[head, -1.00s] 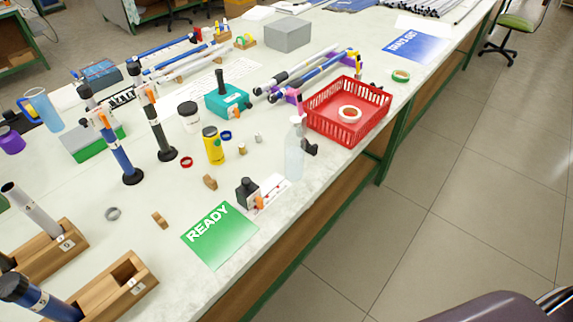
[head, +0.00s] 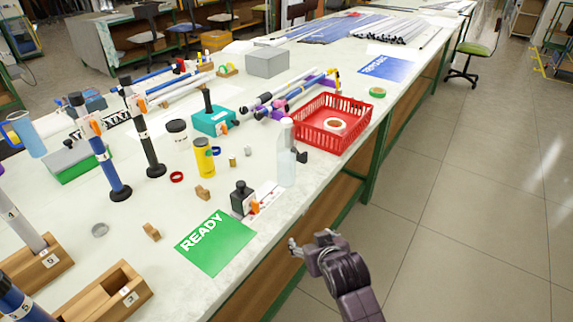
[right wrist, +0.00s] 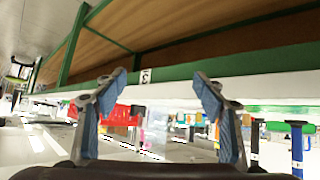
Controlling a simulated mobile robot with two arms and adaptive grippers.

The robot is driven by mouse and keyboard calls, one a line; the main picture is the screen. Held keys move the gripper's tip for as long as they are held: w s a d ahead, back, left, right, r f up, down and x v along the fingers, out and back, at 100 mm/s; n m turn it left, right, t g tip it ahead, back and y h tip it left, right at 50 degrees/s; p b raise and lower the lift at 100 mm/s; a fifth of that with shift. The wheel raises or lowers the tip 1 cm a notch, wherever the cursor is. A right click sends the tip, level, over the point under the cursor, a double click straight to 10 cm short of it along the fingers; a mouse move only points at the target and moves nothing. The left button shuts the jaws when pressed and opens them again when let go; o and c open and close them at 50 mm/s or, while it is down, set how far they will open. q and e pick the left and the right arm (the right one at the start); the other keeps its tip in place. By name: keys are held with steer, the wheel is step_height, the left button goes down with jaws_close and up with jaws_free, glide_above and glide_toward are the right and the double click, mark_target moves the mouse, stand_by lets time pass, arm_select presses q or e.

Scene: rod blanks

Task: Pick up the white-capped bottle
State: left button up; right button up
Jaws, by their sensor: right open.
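The white-capped bottle (head: 287,168) is clear and stands upright near the table's front edge in the head view, left of the red basket. Its white cap (head: 286,122) is on top. My right gripper (head: 308,243) is in front of the table edge, below and slightly right of the bottle, apart from it. In the right wrist view its two fingers (right wrist: 153,95) are spread with nothing between them. My left gripper is not in view.
A red basket (head: 305,134) holding a tape roll stands right of the bottle. A yellow bottle (head: 204,160) stands further back. The table's green edge (right wrist: 225,69) crosses the wrist view.

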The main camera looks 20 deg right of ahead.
mark_target(286, 146)
steer(key=w+r+t, duration=0.1)
steer(key=w+r, duration=0.4)
steer(key=w, duration=0.1)
steer(key=w+r+t, duration=0.2)
steer(key=w+r, duration=0.3)
steer(key=w+r+m+t+h, duration=0.1)
steer(key=w+r+t, duration=0.1)
steer(key=w+r, duration=0.3)
steer(key=shift+w+a+r, duration=0.2)
steer(key=shift+w+r, duration=0.2)
steer(key=shift+w, duration=0.4)
steer(key=shift+p+x, duration=0.4)
steer(key=shift+x, duration=2.85)
steer(key=shift+c, duration=0.2)
steer(key=c, duration=1.3)
steer(key=shift+c, duration=0.9)
steer(key=shift+r, duration=0.1)
